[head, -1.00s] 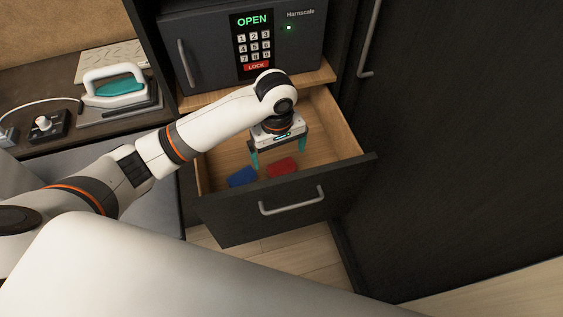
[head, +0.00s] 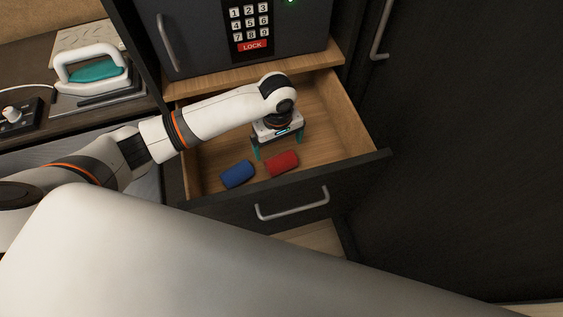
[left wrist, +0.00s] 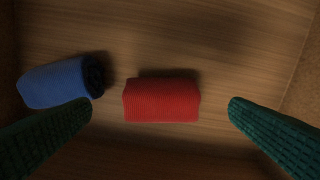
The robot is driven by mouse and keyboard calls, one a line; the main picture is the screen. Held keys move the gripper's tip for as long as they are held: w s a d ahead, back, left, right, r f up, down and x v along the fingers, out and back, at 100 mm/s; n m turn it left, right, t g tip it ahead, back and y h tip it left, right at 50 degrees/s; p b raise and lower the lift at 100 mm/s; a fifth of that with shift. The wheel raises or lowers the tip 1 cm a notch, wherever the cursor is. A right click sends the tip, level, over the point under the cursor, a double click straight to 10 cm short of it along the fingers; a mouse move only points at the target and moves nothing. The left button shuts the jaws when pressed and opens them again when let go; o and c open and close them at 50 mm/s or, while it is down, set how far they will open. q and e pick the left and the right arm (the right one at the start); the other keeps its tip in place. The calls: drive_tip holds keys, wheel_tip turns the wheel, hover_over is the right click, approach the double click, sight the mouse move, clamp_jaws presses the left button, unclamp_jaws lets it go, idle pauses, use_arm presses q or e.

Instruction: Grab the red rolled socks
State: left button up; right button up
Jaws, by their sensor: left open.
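The red rolled socks (head: 282,163) lie in the open drawer, near its front panel. In the left wrist view the red roll (left wrist: 162,100) lies across the middle, between the two green fingertips and apart from both. My left gripper (head: 277,150) is over the drawer, pointing down, open and empty. In the left wrist view its fingers (left wrist: 160,108) are spread wide to either side of the red roll. My right gripper is not in view.
Blue rolled socks (head: 237,174) lie left of the red ones, close to the left fingertip in the left wrist view. The wooden drawer (head: 340,118) has walls around the gripper. A dark safe (head: 200,40) stands above it. An iron (head: 92,75) rests at left.

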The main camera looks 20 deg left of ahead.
sight(280, 156)
use_arm(q)
drive_tip(key=f, duration=0.3)
drive_tip(key=shift+s+d+f, duration=0.2)
drive_tip(key=shift+d+f, duration=0.1)
drive_tip(key=shift+f, duration=0.65)
drive_tip(key=c, duration=1)
